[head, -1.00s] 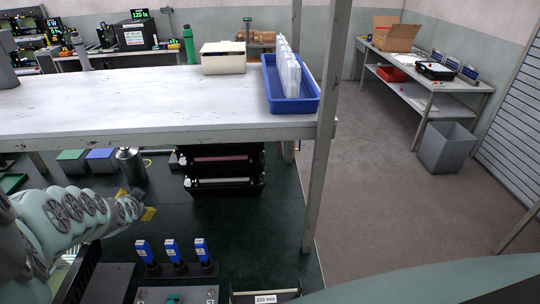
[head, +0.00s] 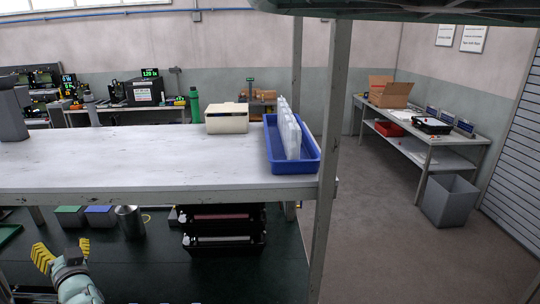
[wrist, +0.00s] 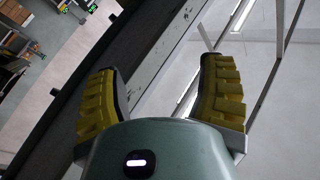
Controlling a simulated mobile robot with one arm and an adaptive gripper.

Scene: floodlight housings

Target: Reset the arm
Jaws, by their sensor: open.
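My gripper (head: 62,254) is at the lower left of the head view, in front of the dark green lower surface. Its yellow ribbed fingers are spread apart with nothing between them. In the wrist view my gripper (wrist: 162,95) also shows open and empty, its two fingers on either side of the picture. Behind the fingers there are a dark band, a pale edge and pale floor, seen at a slant.
Black trays (head: 222,240) sit beneath. Open floor (head: 390,240) lies right.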

